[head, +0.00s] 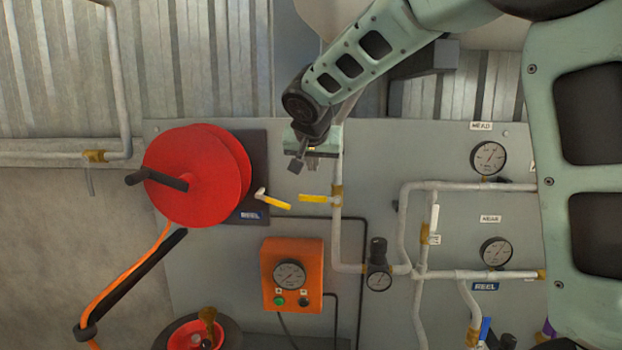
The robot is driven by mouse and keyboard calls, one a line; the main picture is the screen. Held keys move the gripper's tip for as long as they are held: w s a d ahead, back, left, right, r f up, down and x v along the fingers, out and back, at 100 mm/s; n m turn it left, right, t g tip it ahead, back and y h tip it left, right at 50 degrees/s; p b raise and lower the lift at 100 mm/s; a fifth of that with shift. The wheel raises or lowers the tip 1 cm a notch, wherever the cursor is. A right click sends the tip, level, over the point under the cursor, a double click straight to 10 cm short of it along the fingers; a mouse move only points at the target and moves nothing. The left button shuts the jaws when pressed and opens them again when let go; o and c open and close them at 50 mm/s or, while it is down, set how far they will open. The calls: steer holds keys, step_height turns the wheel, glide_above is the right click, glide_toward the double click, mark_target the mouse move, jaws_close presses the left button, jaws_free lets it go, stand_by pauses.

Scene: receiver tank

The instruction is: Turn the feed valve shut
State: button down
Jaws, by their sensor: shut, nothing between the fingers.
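A valve with a yellow lever (315,199) sits on the vertical grey pipe below the tank. Its lever points left, crosswise to the pipe. A second yellow lever (274,202) beside the red reel slants down to the right. No readable label marks either as the feed valve; the one on the vertical pipe looks the likelier. My gripper (298,164) is shut and empty, above and slightly left of the pipe's yellow lever. It appears apart from both levers. My gripper's body hides part of the pipe above the valve.
The red hose reel (200,175) with its black crank stands out at left. An orange gauge box (292,275) is below the levers. A regulator (378,262), pipes and gauges (488,158) fill the right side, partly hidden by my arm. Bare panel lies between the pipes.

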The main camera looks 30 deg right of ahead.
mark_target(312, 197)
step_height(312, 197, down, 6)
steer(key=w+d+p, duration=0.1)
steer(key=w+p, duration=0.1)
steer(key=shift+f, duration=0.2)
steer(key=f+b, duration=0.1)
steer(key=b, duration=0.1)
steer(key=shift+a+f+g+h+b, duration=0.15)
steer(key=shift+f+g+h+b, duration=0.05)
steer(key=shift+g+h+b, duration=0.1)
steer(key=shift+s+f, duration=0.1)
steer(key=shift+s, duration=0.05)
stand_by(0.3)
